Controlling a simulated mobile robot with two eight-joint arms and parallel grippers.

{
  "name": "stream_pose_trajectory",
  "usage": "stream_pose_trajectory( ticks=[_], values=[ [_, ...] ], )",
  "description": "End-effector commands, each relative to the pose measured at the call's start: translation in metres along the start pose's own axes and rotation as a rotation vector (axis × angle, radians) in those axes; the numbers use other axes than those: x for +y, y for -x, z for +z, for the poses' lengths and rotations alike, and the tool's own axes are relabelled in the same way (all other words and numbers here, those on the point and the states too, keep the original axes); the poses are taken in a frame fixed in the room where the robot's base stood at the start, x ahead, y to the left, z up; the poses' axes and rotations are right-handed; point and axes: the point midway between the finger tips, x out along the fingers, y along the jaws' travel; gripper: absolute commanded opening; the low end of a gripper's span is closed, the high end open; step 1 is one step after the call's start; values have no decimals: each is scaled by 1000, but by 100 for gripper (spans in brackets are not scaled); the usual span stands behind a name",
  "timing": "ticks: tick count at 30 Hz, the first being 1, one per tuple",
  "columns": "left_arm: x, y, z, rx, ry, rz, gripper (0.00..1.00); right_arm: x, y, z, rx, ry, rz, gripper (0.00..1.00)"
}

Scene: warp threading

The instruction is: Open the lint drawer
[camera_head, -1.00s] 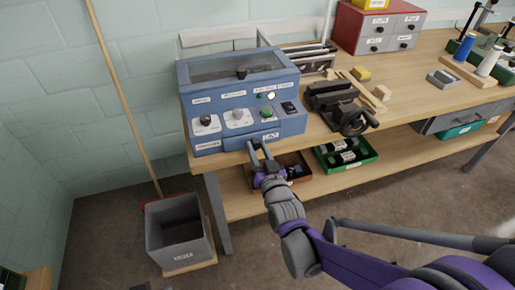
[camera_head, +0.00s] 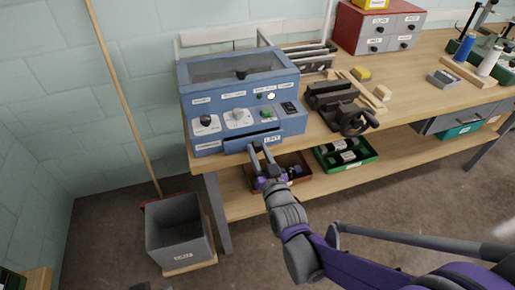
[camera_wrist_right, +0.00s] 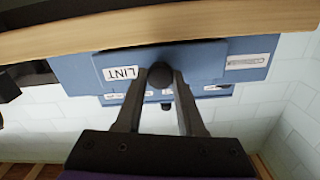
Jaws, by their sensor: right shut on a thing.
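The lint drawer (camera_head: 237,147) is the blue front at the bottom of the blue machine (camera_head: 206,75). It stands a little way out, with a dark gap above its front. Its LINT label (camera_wrist_right: 120,73) shows in the wrist view. My right gripper (camera_head: 259,151) is in front of the drawer. In the wrist view its fingers are closed around the dark round drawer knob (camera_wrist_right: 160,77). In the head view the fingers hide the knob. The inside of the drawer is hardly visible. My left gripper is in neither view.
The machine stands at the left end of the wooden bench (camera_head: 420,99). A black vise (camera_head: 335,105) stands to its right. Below, a brown tray (camera_head: 301,164) and a green tray (camera_head: 349,165) sit on the lower shelf. A grey bin (camera_head: 178,237) stands on the floor at left.

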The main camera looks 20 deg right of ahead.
Motion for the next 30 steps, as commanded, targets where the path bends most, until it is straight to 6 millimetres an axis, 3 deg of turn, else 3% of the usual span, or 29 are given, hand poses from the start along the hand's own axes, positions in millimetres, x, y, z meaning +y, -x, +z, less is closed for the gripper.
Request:
stream_pose_trajectory(
  ticks=[6,12,18,26,27,30],
  values=[
    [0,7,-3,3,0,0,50,-1,64,-1,-2,-1,-1,0],
    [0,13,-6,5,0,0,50,-1,113,-1,-2,-1,-1,0],
    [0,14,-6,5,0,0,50,0,131,0,-2,0,-1,0],
    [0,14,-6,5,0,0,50,0,131,0,-1,0,0,0],
    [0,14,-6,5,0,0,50,0,131,0,-1,0,0,41],
    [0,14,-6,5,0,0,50,0,131,0,-1,0,0,59]
  ],
)
